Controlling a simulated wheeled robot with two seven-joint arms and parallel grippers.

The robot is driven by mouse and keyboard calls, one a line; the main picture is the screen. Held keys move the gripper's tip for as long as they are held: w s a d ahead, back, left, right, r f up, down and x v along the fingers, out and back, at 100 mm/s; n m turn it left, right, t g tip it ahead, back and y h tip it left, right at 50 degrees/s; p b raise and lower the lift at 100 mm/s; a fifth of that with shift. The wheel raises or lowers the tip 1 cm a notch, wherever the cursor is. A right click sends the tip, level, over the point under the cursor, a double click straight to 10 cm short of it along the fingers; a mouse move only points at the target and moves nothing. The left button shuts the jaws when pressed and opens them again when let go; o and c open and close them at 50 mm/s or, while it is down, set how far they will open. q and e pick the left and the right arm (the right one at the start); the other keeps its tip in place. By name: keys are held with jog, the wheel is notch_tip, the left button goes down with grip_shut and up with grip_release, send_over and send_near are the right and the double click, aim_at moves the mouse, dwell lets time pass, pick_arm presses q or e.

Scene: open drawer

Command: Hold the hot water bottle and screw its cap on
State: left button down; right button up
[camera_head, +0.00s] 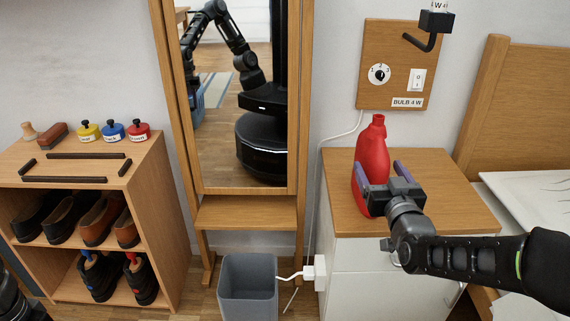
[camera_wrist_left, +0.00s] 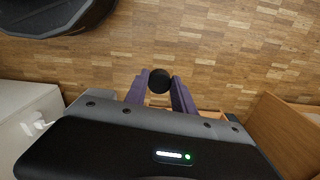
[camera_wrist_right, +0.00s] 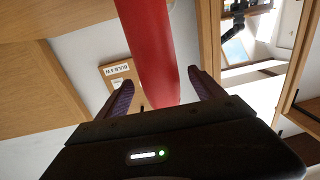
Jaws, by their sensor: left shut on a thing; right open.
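The red hot water bottle (camera_head: 372,152) stands upright on the wooden top of the nightstand, and no cap shows on its neck. My right gripper (camera_head: 379,172) is open at the bottle, with one finger on each side of its body. In the right wrist view the bottle (camera_wrist_right: 158,50) rises between the open fingers (camera_wrist_right: 165,90), with a gap on both sides. In the left wrist view my left gripper (camera_wrist_left: 160,76) is shut on a small round black cap (camera_wrist_left: 159,81), held above the wooden floor. The left gripper is outside the head view.
The nightstand (camera_head: 460,190) stands beside the bed (camera_head: 530,200). A mirror stand (camera_head: 245,212), a grey bin (camera_head: 247,285) and a shoe shelf (camera_head: 75,180) are to the left. A wall panel (camera_head: 375,95) with a black hook is behind the bottle.

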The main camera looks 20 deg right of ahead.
jog(key=b+x, duration=0.1)
jog(key=x, duration=0.3)
jog(key=shift+w+f, duration=0.1)
dwell(0.4)
grip_shut()
dwell(0.7)
jog(key=shift+r, duration=0.25)
